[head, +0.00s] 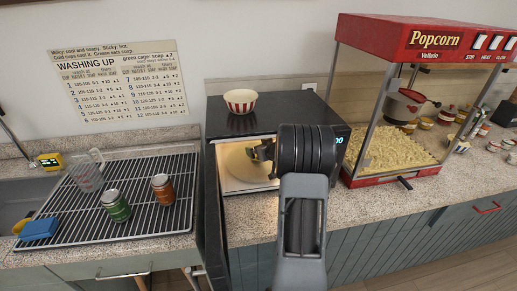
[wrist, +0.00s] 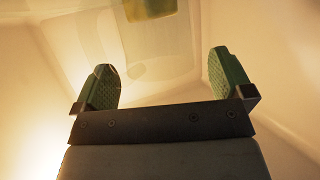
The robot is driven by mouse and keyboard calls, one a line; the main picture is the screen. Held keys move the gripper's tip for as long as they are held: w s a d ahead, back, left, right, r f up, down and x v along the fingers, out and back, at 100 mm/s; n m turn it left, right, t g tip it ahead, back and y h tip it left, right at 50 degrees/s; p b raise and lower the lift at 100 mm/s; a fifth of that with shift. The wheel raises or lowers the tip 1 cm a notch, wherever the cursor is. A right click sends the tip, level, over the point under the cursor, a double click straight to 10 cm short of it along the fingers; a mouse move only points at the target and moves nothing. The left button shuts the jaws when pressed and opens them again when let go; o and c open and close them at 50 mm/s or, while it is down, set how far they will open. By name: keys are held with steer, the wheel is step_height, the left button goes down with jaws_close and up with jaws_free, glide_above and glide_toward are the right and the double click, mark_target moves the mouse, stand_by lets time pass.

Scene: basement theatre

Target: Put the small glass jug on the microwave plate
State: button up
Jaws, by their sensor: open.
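My gripper (head: 262,151) reaches into the open microwave (head: 270,112), mostly hidden behind my own wrist in the head view. The wrist view shows its two green-padded fingers (wrist: 163,72) wide apart, with nothing clamped between them. A faint clear glass shape (wrist: 150,60), probably the small glass jug, shows just beyond the fingertips, with a yellow-green patch at the top edge. Its contact with the plate is unclear. The pale round microwave plate (head: 238,166) lies inside. A clear glass jug with a handle (head: 88,172) stands on the drying rack at left.
The rack (head: 80,218) also holds a green jar (head: 115,206) and an orange-brown jar (head: 163,189). The dark open microwave door (head: 210,215) sticks out left of the opening. A striped bowl (head: 240,101) sits on top. A popcorn machine (head: 425,40) stands close at right.

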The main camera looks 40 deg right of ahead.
steer(key=shift+r, duration=0.1)
steer(key=shift+s+r, duration=0.15)
steer(key=shift+s, duration=0.05)
steer(key=v, duration=1.1)
steer(key=shift+s, duration=0.35)
